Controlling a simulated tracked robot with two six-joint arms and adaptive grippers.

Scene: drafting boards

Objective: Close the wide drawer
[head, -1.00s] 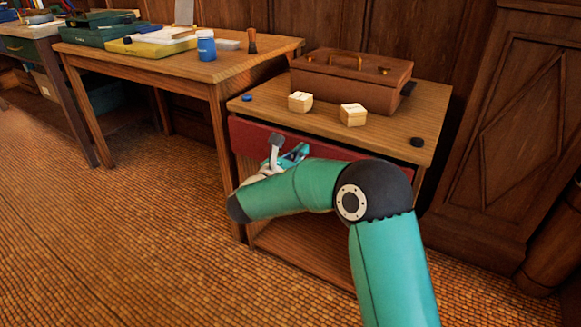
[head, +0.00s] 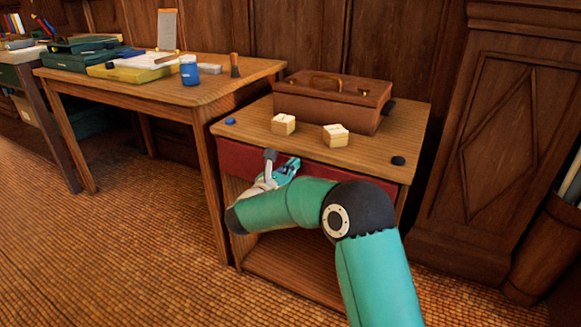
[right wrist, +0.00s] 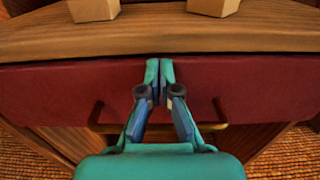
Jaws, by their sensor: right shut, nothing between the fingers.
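The wide drawer has a dark red front (head: 236,160) under the top of the small wooden stand, and it looks nearly level with the top's edge. In the right wrist view its red front (right wrist: 240,84) runs across the picture, with a brass bar handle (right wrist: 97,122) low on it. My right gripper (head: 293,164) is at the drawer front. Its fingers (right wrist: 159,68) are together and empty, above the handle, with their tips at the upper part of the front. I cannot tell whether they touch it. My left gripper is out of view.
On the stand's top (head: 370,151) are a brown case (head: 328,104), two small pale boxes (head: 284,124) (head: 335,135) and a black round piece (head: 398,161). A longer table (head: 140,88) stands to the left. Dark wood panelling (head: 506,140) is at the right.

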